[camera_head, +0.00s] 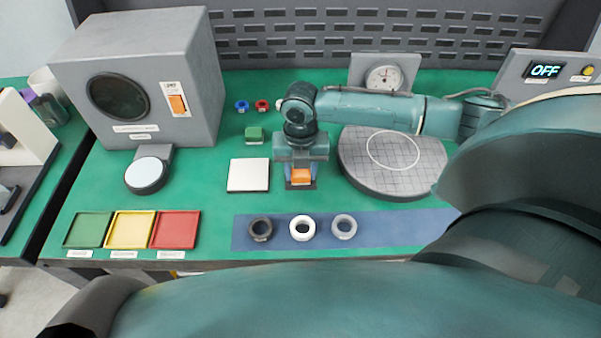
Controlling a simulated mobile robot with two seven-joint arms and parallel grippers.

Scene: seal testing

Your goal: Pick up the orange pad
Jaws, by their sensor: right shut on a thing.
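The orange pad (301,176) is a small orange block near the middle of the green bench. My right gripper (301,180) reaches in from the right and points down at it. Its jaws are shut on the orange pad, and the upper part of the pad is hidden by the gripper. A dark base or patch shows just under the pad; I cannot tell whether the pad touches it. My left gripper is not in view.
A white square plate (249,175) and a green block (254,135) are left of the gripper. A round gridded disc (427,178) is close on its right. Several rings lie on a blue strip (388,230) in front. Green, yellow and red trays (176,230) stand front left.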

